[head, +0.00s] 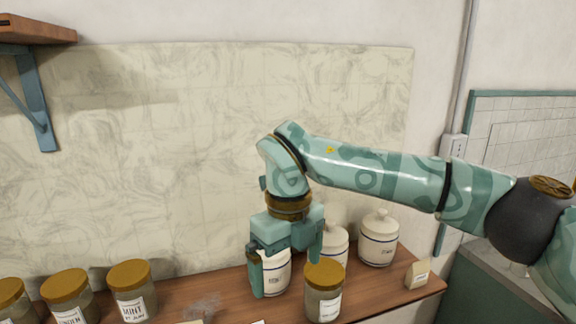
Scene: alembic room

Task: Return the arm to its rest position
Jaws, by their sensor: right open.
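My right arm reaches in from the right edge of the head view, patterned in pale and dark teal. My right gripper (287,262) hangs pointing down over the wooden shelf (220,290). Its two fingers are apart, with a white canister (275,276) seen behind and between them. I cannot tell whether the fingers touch anything. A brown-lidded jar (324,291) stands just right of the fingers, in front. My left gripper is not in view.
Two more white canisters, one partly hidden (333,246) and one at right (378,240), stand behind. A small tan block (418,274) sits near the right end. Several labelled jars (132,290) stand at left. A bracketed upper shelf (38,30) juts from the wall.

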